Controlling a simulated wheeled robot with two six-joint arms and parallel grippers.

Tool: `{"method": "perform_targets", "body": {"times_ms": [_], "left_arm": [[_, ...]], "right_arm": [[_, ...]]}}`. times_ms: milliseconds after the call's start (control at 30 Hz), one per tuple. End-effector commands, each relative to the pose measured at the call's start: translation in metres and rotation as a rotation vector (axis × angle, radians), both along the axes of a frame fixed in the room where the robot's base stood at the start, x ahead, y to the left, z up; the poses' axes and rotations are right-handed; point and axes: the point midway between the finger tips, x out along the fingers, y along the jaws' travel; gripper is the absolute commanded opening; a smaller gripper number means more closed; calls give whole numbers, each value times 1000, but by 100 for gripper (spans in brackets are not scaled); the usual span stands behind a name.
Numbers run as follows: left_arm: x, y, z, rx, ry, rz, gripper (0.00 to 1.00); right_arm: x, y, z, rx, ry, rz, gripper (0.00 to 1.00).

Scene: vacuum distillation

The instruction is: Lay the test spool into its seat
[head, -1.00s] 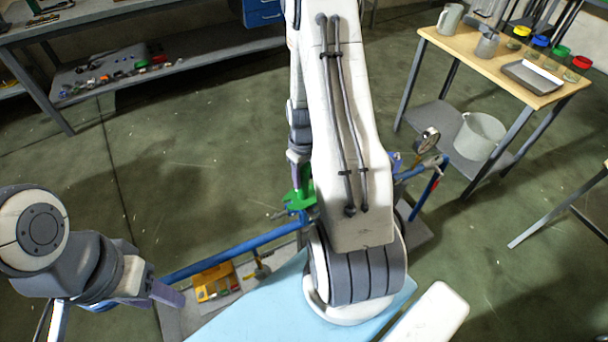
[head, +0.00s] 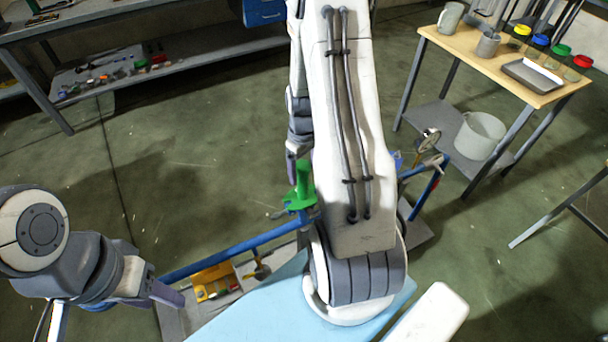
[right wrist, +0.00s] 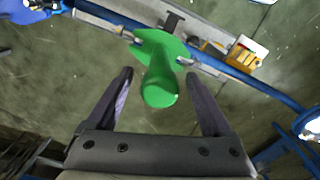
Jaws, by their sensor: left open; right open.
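A green spool (head: 299,190), which I take to be the test spool, stands at the blue rail, partly beside my right arm. In the right wrist view the spool (right wrist: 160,84) has a wide flange and a rounded end toward the camera. Grey metal fittings (right wrist: 186,61) sit beside its flange; I cannot tell whether it is fully seated. My right gripper (right wrist: 160,75) is open, a finger on either side of the spool's near end with gaps showing. In the head view the right gripper (head: 292,168) is largely hidden. My left gripper (head: 140,301) is open and empty at lower left.
The blue rail (head: 240,246) runs along a cart with a yellow box (head: 212,282) in it. A gauge (head: 428,140) stands at its right end. A wooden-topped table (head: 480,60) stands at right and a grey bench (head: 120,15) at upper left. The floor between is clear.

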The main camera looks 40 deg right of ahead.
Motion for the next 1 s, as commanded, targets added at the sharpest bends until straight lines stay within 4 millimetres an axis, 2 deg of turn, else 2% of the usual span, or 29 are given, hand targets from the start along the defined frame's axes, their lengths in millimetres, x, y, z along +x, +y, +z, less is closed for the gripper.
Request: {"method": "perform_targets", "body": {"times_ms": [33, 200, 400, 1000], "left_arm": [[0, 0, -2, 0, 0, 0, 50], [0, 0, -3, 0, 0, 0, 50], [0, 0, -4, 0, 0, 0, 50], [0, 0, -4, 0, 0, 0, 50]], "right_arm": [[2, -1, 12, -4, -7, 0, 85], [1, -1, 45, -4, -6, 0, 85], [0, 0, 68, -2, -2, 0, 85], [0, 0, 72, -1, -1, 0, 85]]}}
